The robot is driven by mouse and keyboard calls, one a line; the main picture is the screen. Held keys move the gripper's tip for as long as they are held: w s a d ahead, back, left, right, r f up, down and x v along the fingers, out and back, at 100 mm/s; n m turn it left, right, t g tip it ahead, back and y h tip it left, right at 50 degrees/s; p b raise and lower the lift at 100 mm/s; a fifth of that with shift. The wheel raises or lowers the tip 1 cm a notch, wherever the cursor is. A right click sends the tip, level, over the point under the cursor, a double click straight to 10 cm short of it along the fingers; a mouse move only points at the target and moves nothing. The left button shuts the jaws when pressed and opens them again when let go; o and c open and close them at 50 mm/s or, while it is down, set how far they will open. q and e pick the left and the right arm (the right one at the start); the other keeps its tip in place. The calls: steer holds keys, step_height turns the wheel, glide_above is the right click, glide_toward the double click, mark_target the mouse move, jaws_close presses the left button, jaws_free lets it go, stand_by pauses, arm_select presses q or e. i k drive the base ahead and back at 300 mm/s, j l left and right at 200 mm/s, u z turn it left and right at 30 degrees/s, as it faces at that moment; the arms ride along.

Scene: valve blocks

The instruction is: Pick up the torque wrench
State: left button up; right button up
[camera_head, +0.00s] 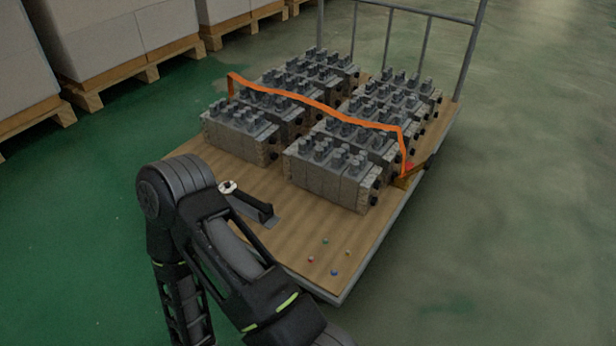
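The torque wrench (248,203) appears to be the dark tool lying on the front left of the wooden cart deck. It has a pale round head (228,187) and a dark handle running toward the lower right. One of my black arms bends in front of the cart, its elbow just left of the wrench head in the picture. The arm's lower part runs out of the bottom edge. No gripper fingers show, and nothing visible is touching the wrench. Valve blocks (331,173) stand in rows on the deck behind the wrench.
An orange strap (318,104) crosses the blocks to a dark fitting at the right edge of the cart deck (375,232). Several small coloured pieces (334,272) lie at its front. A metal rail (468,50) stands behind. Boxes on pallets (110,30) line the back left. Floor at right is clear.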

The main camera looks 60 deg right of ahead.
mark_target(252, 201)
steer(key=i+l+z, duration=0.15)
steer(key=i+z, duration=0.65)
